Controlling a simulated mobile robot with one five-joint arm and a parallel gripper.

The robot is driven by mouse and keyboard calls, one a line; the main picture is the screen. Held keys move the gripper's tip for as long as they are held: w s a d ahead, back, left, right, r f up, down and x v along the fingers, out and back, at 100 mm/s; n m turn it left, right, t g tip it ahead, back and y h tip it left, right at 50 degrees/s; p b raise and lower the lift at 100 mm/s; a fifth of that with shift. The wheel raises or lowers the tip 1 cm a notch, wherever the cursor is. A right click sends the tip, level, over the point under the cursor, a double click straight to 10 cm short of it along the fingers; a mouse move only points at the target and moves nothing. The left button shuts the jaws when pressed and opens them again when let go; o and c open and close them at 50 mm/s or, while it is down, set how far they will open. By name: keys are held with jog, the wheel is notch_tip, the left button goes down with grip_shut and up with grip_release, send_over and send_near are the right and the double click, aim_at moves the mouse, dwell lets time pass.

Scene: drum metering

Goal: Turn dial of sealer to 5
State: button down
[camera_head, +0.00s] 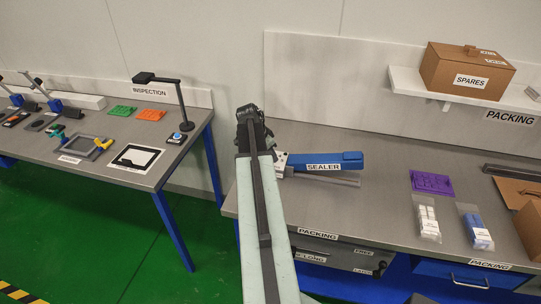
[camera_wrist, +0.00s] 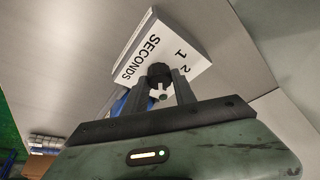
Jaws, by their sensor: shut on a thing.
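The sealer (camera_head: 345,157) is a blue arm with a SEALER label, lying on the right-hand bench. Its dial (camera_wrist: 158,71) is a dark round knob in the wrist view, on a white face plate (camera_wrist: 160,38) marked SECONDS, with the numbers 1 and 2 readable. My gripper (camera_wrist: 159,80) is shut on the dial, one finger at each side. In the head view my gripper (camera_head: 250,115) is at the left end of the sealer, and my arm hides the dial. The 5 and the dial's pointer setting cannot be made out.
A purple tray (camera_head: 431,183), a bag of white pieces (camera_head: 428,218) and a bag of blue pieces (camera_head: 475,227) lie right of the sealer. A SPARES box (camera_head: 466,70) stands on a shelf above. The inspection bench (camera_head: 110,150) is at the left, across green floor.

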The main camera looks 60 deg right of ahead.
jog(key=m+g, duration=0.1)
jog(key=m, duration=0.2)
jog(key=m+y, duration=0.1)
jog(key=m, duration=0.1)
jog(key=shift+w+d+m+g, duration=0.1)
jog(key=shift+d+m+g, duration=0.05)
jog(key=shift+m+g, duration=0.25)
dwell(0.4)
jog(key=c, duration=1)
grip_release()
jog(key=shift+y, duration=0.3)
jog(key=shift+c, duration=0.2)
jog(key=p+v, duration=0.7)
jog(key=shift+r, duration=0.35)
